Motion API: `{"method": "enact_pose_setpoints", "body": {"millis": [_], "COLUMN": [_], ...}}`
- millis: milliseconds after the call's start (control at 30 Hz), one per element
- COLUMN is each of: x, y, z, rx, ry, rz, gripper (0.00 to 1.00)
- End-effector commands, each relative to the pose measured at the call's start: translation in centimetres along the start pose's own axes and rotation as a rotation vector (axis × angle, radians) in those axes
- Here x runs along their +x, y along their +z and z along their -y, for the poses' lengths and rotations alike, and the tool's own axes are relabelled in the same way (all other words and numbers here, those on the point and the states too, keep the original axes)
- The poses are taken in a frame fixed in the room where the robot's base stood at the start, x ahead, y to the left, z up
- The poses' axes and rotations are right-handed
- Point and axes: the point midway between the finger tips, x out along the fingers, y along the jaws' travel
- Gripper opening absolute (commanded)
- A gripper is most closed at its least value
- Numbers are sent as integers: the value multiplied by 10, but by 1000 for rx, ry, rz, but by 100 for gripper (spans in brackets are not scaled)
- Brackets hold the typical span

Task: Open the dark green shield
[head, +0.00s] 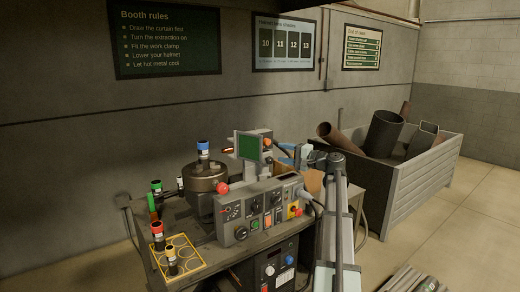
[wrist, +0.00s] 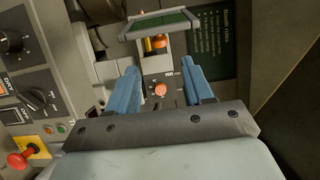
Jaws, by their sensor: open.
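The dark green shield (head: 249,147) is a small panel in a grey frame, standing above the machine on the bench. In the wrist view the shield (wrist: 160,23) is tilted, seen at a shallow angle, just beyond my fingertips. An orange part and a red-orange button show below it there. My gripper (wrist: 160,75) is open, its two blue fingers apart with nothing between them. In the head view my gripper (head: 288,153) is just right of the shield, partly hidden by my arm. I see no clear contact with the shield.
A control panel (head: 262,210) with knobs and a red button fronts the machine. A round metal pot (head: 206,184) with a red knob stands left of the shield. Coloured canisters and a yellow rack (head: 180,262) are at left. A scrap crate (head: 425,185) stands right.

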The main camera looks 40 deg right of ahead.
Motion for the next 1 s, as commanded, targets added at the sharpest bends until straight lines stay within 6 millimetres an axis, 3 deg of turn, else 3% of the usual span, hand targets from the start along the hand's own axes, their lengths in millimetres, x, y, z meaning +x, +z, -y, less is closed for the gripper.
{"method": "enact_pose_setpoints", "body": {"millis": [500, 700, 1000], "x": [89, 110, 118], "y": [-1, -1, 0], "z": [0, 0, 0], "rx": [-2, -2, -2], "ry": [1, 1, 2], "rz": [1, 0, -2], "gripper": [51, 51, 51]}}
